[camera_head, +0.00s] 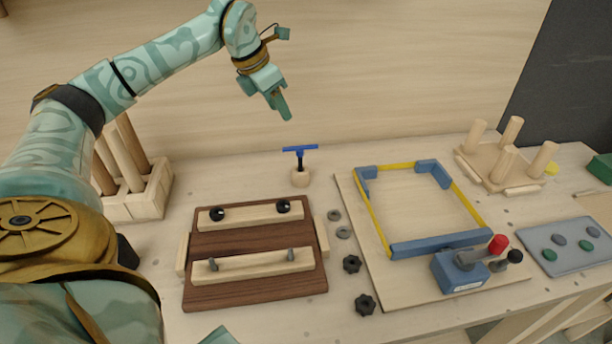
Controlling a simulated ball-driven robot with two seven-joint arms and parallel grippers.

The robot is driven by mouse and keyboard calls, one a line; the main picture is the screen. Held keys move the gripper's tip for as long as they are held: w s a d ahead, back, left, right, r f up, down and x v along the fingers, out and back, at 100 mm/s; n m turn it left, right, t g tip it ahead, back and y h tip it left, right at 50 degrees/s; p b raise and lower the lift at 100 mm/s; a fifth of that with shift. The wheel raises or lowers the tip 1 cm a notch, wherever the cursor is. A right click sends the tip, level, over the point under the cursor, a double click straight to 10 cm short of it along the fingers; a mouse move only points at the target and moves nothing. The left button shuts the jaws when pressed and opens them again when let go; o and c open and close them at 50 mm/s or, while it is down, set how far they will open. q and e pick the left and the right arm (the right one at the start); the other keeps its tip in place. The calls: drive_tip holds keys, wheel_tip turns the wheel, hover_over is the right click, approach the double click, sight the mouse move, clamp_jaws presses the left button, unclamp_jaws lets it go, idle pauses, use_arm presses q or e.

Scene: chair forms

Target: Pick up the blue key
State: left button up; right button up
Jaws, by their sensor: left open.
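The blue key (300,149) has a flat blue crossbar on a dark shaft. It stands upright in a small round wooden holder (300,178) near the back edge of the table, left of the picture's middle. My left gripper (284,108) hangs above and slightly left of the key, apart from it, with its fingers pointing down. It is open and holds nothing; the fingers overlap in this view. A small teal part of my own body shows at the bottom edge. My right gripper is not in view.
A dark wooden board (255,292) with two light bars lies in front of the key. Dark knobs (365,304) and grey rings (343,233) lie beside it. A blue clamp fixture (460,271) sits at right. A peg rack (150,196) stands left; another pegged block (500,178) stands back right.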

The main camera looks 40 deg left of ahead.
sight(298, 149)
use_arm(q)
drive_tip(key=b+x, duration=0.1)
drive_tip(key=x, duration=0.3)
drive_tip(key=b+x, duration=0.1)
drive_tip(key=x, duration=0.3)
drive_tip(key=b+x, duration=0.2)
drive_tip(key=x, duration=0.3)
drive_tip(key=shift+s+f, duration=0.15)
drive_tip(key=shift+s, duration=0.2)
drive_tip(key=x, duration=0.1)
drive_tip(key=b+x, duration=0.1)
drive_tip(key=x, duration=0.1)
drive_tip(key=b+x, duration=0.1)
drive_tip(key=x, duration=0.1)
drive_tip(key=shift+w+a+f, duration=0.15)
drive_tip(key=shift+w+a, duration=0.05)
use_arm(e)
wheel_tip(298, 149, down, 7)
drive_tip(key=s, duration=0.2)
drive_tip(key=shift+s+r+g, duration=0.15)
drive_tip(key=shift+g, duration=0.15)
use_arm(q)
clamp_jaws()
